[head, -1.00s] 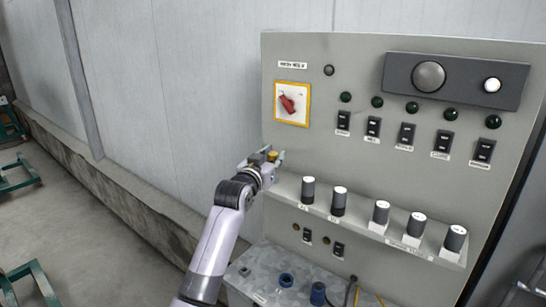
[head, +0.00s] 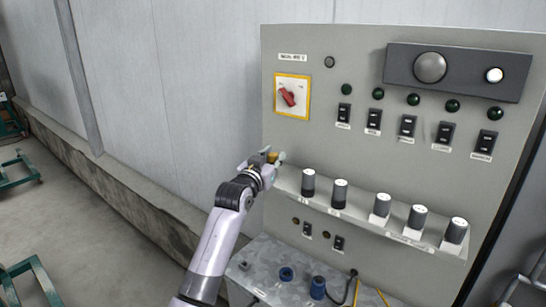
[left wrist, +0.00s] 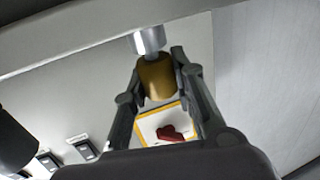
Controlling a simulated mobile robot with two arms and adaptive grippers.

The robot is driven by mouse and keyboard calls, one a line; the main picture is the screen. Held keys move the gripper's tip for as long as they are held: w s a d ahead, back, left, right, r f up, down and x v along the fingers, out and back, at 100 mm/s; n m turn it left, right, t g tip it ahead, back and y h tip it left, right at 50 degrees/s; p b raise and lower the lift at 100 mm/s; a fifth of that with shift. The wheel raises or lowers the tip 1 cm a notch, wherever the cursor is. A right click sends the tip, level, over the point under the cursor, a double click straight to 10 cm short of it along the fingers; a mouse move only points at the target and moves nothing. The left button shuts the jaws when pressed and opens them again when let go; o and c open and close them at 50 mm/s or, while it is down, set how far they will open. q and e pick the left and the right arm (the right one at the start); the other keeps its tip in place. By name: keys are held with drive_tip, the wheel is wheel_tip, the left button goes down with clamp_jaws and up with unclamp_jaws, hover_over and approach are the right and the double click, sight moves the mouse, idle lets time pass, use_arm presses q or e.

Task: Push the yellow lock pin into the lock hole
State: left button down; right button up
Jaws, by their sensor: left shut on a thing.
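My left gripper (head: 275,157) is beside the left end of the control panel's ledge in the head view. In the left wrist view, the left gripper (left wrist: 162,80) is shut on the yellow lock pin (left wrist: 156,78), a brownish-yellow cylinder. A short silver shaft (left wrist: 149,40) extends from its top toward a grey edge. I cannot tell whether the shaft touches or enters that edge. The pin shows small and yellow in the head view (head: 272,157). The lock hole cannot be made out. My right gripper is out of view.
The grey control panel (head: 345,150) carries a red rotary switch (head: 288,96) on a yellow-framed plate, also between the fingers in the wrist view (left wrist: 165,132). Several dark knobs with white tops line the ledge, the nearest (head: 308,182) right of the gripper. The wall (head: 180,90) stands behind.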

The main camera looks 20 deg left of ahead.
use_arm(q)
drive_tip(key=shift+f, duration=0.45)
drive_tip(key=c, duration=1.3)
unclamp_jaws()
drive_tip(key=s, duration=0.8)
drive_tip(key=s+a, duration=0.1)
drive_tip(key=s, duration=0.3)
